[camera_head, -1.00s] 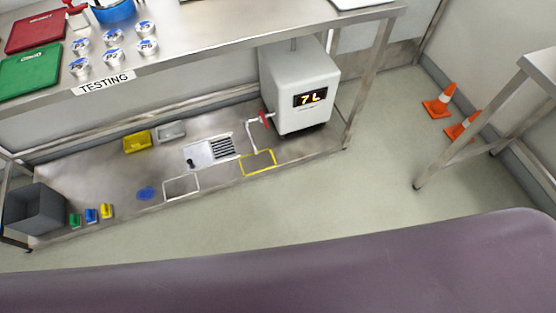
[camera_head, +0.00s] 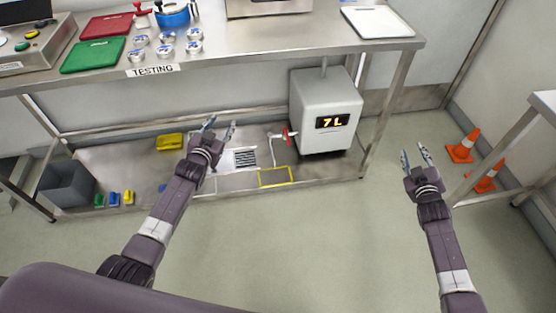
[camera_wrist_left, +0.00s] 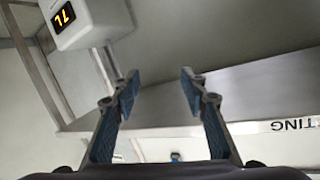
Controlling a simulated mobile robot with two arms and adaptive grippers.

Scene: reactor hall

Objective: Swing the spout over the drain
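The light grey tank (camera_head: 312,92) with a "7 L" display stands on the lower shelf; it also shows inverted in the left wrist view (camera_wrist_left: 95,25). A red handle (camera_head: 286,135) and a thin white spout (camera_head: 273,148) are on its left side. The spout hangs down by the yellow outline (camera_head: 275,185). The drain grate (camera_head: 245,158) lies left of the spout, its plate partly hidden by my left arm. My left gripper (camera_head: 220,126) is open and empty, left of the spout; its spread fingers show in the wrist view (camera_wrist_left: 160,78). My right gripper (camera_head: 414,152) is open and empty, right of the tank.
The upper bench (camera_head: 230,55) with the "TESTING" label overhangs the shelf. A bench leg (camera_head: 386,115) stands right of the tank. A yellow container (camera_head: 169,142), a grey bin (camera_head: 67,186) and small coloured items are at left. Orange cones (camera_head: 463,147) stand at right. The front floor is clear.

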